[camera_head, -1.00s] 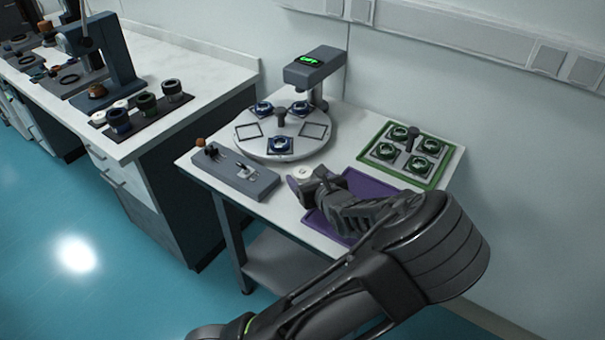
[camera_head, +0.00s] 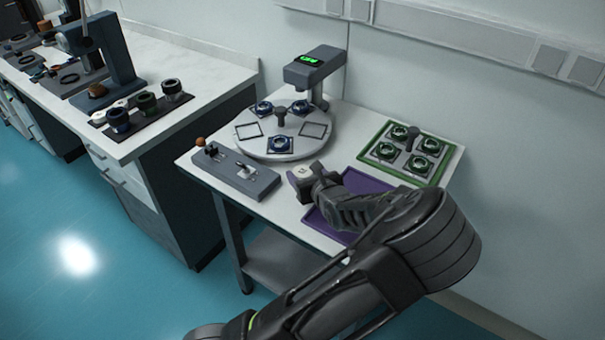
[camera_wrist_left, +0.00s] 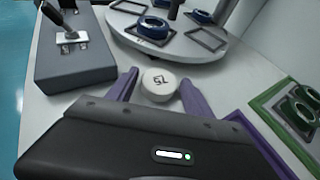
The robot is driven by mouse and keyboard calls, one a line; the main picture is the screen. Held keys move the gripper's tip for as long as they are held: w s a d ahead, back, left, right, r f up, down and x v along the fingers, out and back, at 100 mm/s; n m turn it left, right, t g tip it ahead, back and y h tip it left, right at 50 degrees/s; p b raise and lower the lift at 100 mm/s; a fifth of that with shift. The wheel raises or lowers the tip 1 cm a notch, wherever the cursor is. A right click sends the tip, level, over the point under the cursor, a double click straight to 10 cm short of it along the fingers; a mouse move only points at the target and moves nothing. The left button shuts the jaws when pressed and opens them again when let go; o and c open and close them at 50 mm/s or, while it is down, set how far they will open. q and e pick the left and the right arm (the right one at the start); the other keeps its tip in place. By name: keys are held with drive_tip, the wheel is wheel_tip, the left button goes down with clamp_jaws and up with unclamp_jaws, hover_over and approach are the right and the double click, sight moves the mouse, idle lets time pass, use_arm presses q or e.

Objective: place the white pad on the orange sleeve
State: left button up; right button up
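A round white pad with dark digits on top (camera_wrist_left: 158,84) is on the white table, also seen in the head view (camera_head: 301,171). My left gripper (camera_wrist_left: 160,88) has its purple fingers on either side of the pad, with narrow gaps showing, so it looks open around it. In the head view my left gripper (camera_head: 307,181) partly hides the pad. A brown-orange round piece (camera_head: 97,91) sits at the foot of the dark stand on the left bench; it may be the orange sleeve. My right gripper is not in view.
A round turntable (camera_head: 260,152) with blue-ringed pieces stands behind the pad. A grey switch box (camera_head: 255,184) is left of it. A purple tray (camera_head: 370,184) and green-rimmed tray (camera_head: 440,174) lie right. A dark rack (camera_head: 149,119) of cups is on the left bench.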

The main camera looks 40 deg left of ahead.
sight(305, 175)
use_arm(q)
drive_tip(key=c, duration=1.2)
wheel_tip(305, 175, up, 10)
drive_tip(key=shift+p, duration=0.85)
drive_tip(key=shift+c, duration=0.2)
